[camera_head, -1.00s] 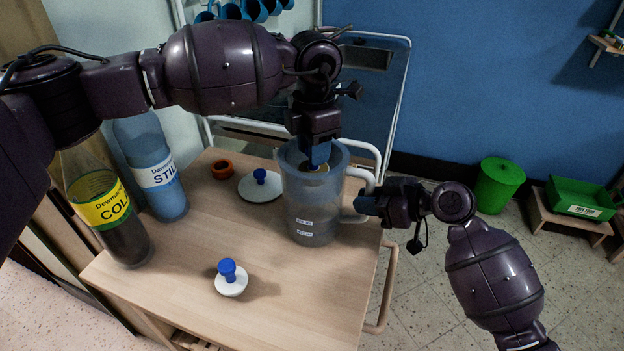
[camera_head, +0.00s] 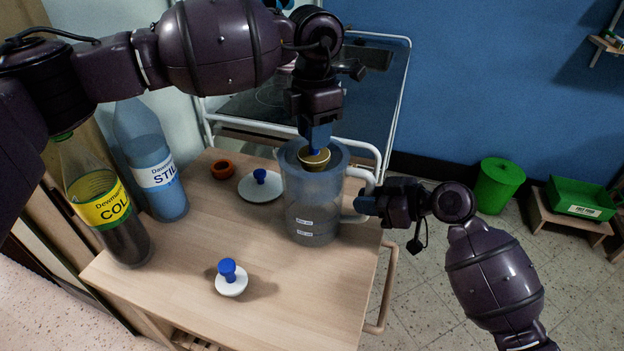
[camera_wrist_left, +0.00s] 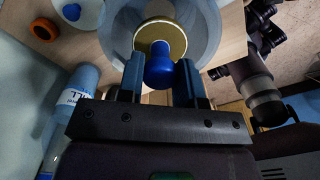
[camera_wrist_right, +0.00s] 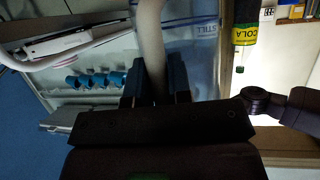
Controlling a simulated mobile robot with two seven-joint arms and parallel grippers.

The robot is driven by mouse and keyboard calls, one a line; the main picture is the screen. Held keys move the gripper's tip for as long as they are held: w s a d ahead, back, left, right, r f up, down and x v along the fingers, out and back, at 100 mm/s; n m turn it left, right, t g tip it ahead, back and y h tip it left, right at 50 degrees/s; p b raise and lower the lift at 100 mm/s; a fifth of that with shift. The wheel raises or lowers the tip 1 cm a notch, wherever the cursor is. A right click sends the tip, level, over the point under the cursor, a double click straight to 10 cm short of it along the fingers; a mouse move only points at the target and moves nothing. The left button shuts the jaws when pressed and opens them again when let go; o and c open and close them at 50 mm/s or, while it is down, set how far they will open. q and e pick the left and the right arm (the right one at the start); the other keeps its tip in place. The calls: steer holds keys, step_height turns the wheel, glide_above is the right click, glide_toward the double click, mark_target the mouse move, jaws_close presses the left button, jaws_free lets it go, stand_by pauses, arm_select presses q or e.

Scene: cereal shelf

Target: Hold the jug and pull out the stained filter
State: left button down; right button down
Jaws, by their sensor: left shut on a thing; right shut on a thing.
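The clear jug (camera_head: 312,212) stands upright at the right part of the wooden table. My right gripper (camera_head: 366,205) is shut on the jug's white handle (camera_head: 352,184); the handle also shows between its fingers in the right wrist view (camera_wrist_right: 150,50). The stained filter (camera_head: 314,160), yellow-brown on top with a blue knob, sits in the jug's mouth. My left gripper (camera_head: 315,143) is above the jug, shut on the filter's blue knob, which shows between its fingers in the left wrist view (camera_wrist_left: 159,62). The lower part of the filter shows only dimly through the jug wall.
A white lid with a blue knob (camera_head: 260,187) lies left of the jug. A white piece with a blue knob (camera_head: 230,280) lies in front. A cola bottle (camera_head: 105,215), a still-water bottle (camera_head: 157,170) and an orange ring (camera_head: 222,169) stand at the left.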

arm_select(q)
steer(key=shift+r, duration=0.25)
arm_select(e)
steer(key=c, duration=1)
jaws_free()
steer(key=shift+o, duration=0.2)
steer(key=shift+d, duration=0.1)
arm_select(q)
steer(key=shift+s+r+p, duration=0.15)
steer(key=shift+r+p, duration=0.55)
steer(key=shift+r, duration=0.7)
arm_select(e)
steer(key=v, duration=1.9)
steer(key=shift+f, duration=0.15)
steer(key=shift+s, duration=0.1)
